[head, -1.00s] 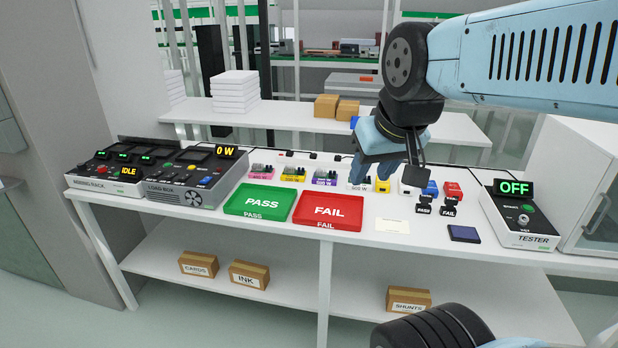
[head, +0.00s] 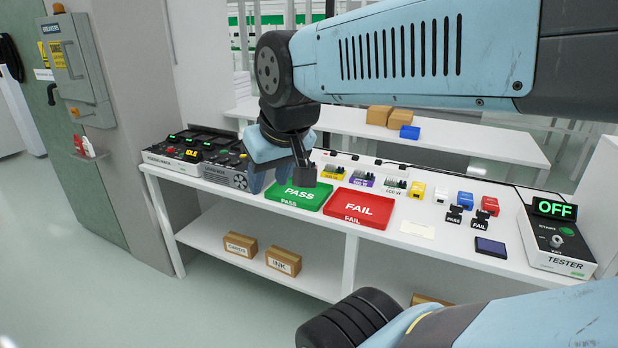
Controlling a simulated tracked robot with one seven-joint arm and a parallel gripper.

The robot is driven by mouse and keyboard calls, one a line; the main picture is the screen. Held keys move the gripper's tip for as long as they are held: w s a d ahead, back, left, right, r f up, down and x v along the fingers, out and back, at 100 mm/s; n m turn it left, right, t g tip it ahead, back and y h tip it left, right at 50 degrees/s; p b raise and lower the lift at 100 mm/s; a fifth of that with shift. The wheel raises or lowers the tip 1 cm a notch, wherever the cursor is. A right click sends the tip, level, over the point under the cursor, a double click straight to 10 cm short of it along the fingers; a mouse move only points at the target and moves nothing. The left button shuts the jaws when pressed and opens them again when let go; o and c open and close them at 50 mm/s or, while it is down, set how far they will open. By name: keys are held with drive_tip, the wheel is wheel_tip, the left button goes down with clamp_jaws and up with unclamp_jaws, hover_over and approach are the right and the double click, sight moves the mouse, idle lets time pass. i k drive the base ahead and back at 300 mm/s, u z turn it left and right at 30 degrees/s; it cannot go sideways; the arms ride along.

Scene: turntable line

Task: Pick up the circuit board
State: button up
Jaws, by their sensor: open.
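My gripper (head: 282,182) is open and empty, fingers pointing down. In the picture it is in front of the back left part of the green PASS tray (head: 286,205). I see nothing that is plainly the circuit board. Small units with green parts stand along the back of the bench: one on a yellow base (head: 331,173), one on a purple base (head: 361,180) and one on a pale base (head: 393,187). I cannot tell whether any is the circuit board. My gripper hides part of the bench behind it.
A red FAIL tray (head: 361,208) lies right of the PASS tray. Two stamps, a dark blue pad (head: 491,247) and the TESTER (head: 557,243), reading OFF, are further right. Dark consoles (head: 225,167) stand at the left. Boxes (head: 283,262) sit on the lower shelf.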

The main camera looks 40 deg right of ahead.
sight(360, 178)
drive_tip(key=u, duration=1.1)
drive_tip(key=i, duration=1.9)
drive_tip(key=z, duration=3.1)
drive_tip(key=i, duration=0.2)
drive_tip(key=z, duration=0.6)
